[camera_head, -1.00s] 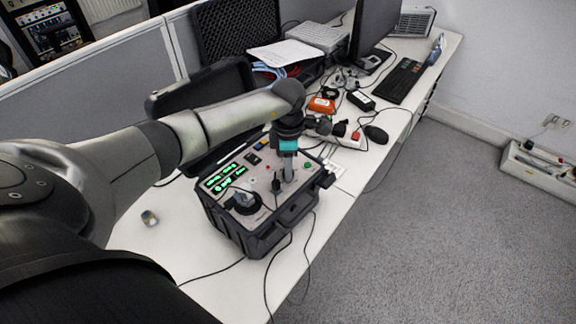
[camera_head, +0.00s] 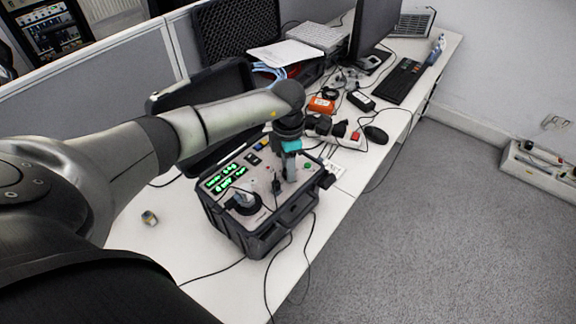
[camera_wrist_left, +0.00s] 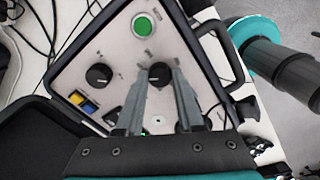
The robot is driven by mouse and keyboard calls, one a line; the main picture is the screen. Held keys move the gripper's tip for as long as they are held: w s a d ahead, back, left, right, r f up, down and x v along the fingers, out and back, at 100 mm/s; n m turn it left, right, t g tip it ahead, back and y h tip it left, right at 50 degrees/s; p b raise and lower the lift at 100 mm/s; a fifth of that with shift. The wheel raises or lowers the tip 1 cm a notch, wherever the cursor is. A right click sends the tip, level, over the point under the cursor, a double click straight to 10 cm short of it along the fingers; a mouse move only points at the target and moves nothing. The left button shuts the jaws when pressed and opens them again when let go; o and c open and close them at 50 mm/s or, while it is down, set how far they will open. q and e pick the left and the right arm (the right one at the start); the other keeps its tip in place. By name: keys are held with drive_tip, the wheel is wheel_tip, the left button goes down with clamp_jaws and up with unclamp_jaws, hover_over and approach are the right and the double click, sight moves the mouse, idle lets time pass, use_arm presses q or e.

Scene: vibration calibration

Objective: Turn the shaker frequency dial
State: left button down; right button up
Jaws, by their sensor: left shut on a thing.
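The shaker unit (camera_head: 270,232) is a black case on the desk with a light panel and a green-lit display (camera_head: 226,177). My left gripper (camera_head: 289,178) points down at the panel's right part. In the left wrist view its two fingers (camera_wrist_left: 160,82) are shut on a small black dial (camera_wrist_left: 160,72), which they partly cover. A second black dial (camera_wrist_left: 99,75) sits to its left, apart from the fingers. The labels are too small to read, so I cannot tell which dial is for frequency. My right gripper is not in view.
A green button (camera_wrist_left: 143,25) and yellow and blue buttons (camera_wrist_left: 80,98) are near the dials. A dark round part (camera_head: 243,203) stands on the panel's front left. Cables, a power strip (camera_head: 345,137), a mouse (camera_head: 376,134) and a keyboard (camera_head: 398,80) lie behind and right.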

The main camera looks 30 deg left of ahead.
use_arm(q)
drive_tip(key=n+p, duration=0.1)
drive_tip(key=n, duration=0.5)
drive_tip(key=shift+n, duration=0.4)
idle(0.4)
drive_tip(key=c, duration=0.5)
unclamp_jaws()
wheel_tip(320, 180, up, 15)
drive_tip(key=shift+r+p, duration=0.15)
drive_tip(key=shift+p, duration=0.2)
